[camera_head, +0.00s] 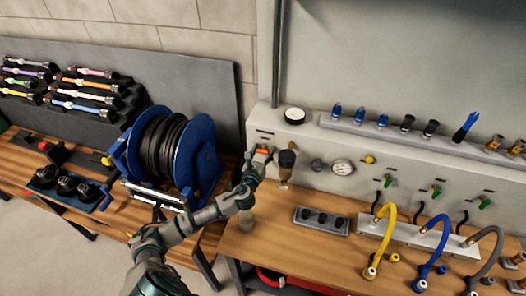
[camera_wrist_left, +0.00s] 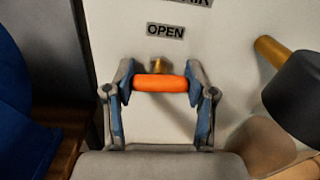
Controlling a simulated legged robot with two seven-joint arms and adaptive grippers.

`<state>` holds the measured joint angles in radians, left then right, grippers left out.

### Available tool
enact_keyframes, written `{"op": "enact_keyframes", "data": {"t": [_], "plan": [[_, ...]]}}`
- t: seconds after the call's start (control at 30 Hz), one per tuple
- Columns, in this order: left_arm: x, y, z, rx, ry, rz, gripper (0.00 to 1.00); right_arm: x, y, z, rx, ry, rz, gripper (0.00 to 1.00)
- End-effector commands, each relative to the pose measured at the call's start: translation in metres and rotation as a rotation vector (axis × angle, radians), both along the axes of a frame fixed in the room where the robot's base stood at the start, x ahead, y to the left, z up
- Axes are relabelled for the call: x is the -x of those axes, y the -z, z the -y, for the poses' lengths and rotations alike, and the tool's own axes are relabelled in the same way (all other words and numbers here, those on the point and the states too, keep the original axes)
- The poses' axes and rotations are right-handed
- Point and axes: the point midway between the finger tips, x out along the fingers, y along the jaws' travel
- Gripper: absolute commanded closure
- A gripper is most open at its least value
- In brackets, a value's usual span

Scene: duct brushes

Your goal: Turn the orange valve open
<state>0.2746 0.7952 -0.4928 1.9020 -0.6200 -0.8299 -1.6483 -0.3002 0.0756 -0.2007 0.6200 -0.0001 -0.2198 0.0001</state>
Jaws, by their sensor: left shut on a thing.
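The orange valve handle (camera_wrist_left: 160,83) lies level across the picture in the left wrist view, in front of a brass stem and below an "OPEN" label (camera_wrist_left: 165,31). My left gripper (camera_wrist_left: 160,84) is shut on it, with one finger at each end of the handle. In the head view, my left gripper (camera_head: 262,154) reaches the upright panel, and a bit of the orange handle (camera_head: 262,149) shows there. My right gripper is not in view.
A dark cylinder (camera_head: 286,160) stands close to the right of the valve. A gauge (camera_head: 342,167) is further right. A blue hose reel (camera_head: 172,145) stands left of my arm. Coloured hoses (camera_head: 430,245) fill the bench's right side.

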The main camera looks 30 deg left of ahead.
Motion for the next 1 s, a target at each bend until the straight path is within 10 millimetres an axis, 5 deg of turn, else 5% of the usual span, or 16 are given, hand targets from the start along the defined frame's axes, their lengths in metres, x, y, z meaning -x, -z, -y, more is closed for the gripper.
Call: {"op": "enact_keyframes", "data": {"t": [1.0], "plan": [[0.001, 0.004, 0.001, 0.909, -0.001, 0.212, 0.8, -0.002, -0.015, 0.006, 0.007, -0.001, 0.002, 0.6]]}}
